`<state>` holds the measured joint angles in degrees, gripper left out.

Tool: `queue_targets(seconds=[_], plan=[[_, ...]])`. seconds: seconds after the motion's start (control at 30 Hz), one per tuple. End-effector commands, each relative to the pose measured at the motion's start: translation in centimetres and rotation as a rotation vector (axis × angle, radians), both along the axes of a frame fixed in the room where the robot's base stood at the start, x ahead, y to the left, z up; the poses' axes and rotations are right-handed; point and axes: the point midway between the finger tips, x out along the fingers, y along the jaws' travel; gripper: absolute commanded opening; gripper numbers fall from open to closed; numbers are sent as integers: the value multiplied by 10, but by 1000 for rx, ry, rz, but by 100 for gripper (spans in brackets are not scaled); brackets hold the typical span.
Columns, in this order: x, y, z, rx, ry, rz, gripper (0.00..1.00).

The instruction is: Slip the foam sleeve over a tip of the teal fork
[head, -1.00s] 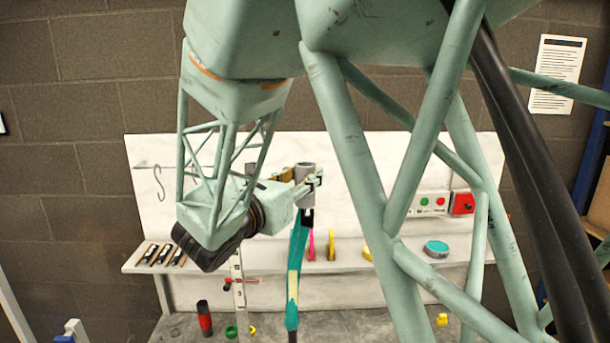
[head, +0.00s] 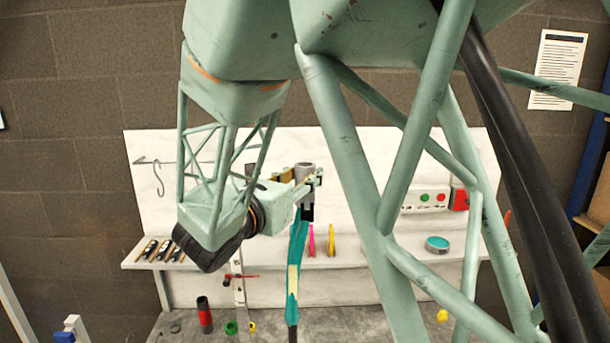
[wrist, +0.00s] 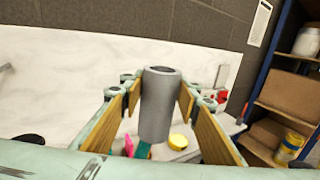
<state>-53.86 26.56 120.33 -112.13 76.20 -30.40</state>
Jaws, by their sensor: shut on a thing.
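My gripper (head: 312,181) is shut on the grey foam sleeve (head: 304,170), a short upright tube with an open top. In the wrist view the sleeve (wrist: 158,108) stands between two wood-coloured finger pads. The teal fork (head: 296,243) stands below the sleeve in the head view, with a pale band lower down. A dark piece shows between the sleeve and the teal part; I cannot tell whose it is. A bit of teal (wrist: 142,151) shows just under the sleeve in the wrist view. Whether a tip is inside the sleeve is hidden.
A pale shelf (head: 345,260) with a backboard lies behind. It holds a pink disc (head: 311,240), a yellow disc (head: 331,240), a teal tin (head: 437,244) and a button box (head: 425,200). A hook (head: 158,178) hangs at left. A red-black cylinder (head: 205,318) stands below.

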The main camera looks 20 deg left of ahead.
Motion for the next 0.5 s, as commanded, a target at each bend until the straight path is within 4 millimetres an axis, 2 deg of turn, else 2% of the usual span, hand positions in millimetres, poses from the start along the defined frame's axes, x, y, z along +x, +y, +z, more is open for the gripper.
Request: queue_targets(seconds=[0.5], plan=[[0,0,-8,0,0,0,24]])
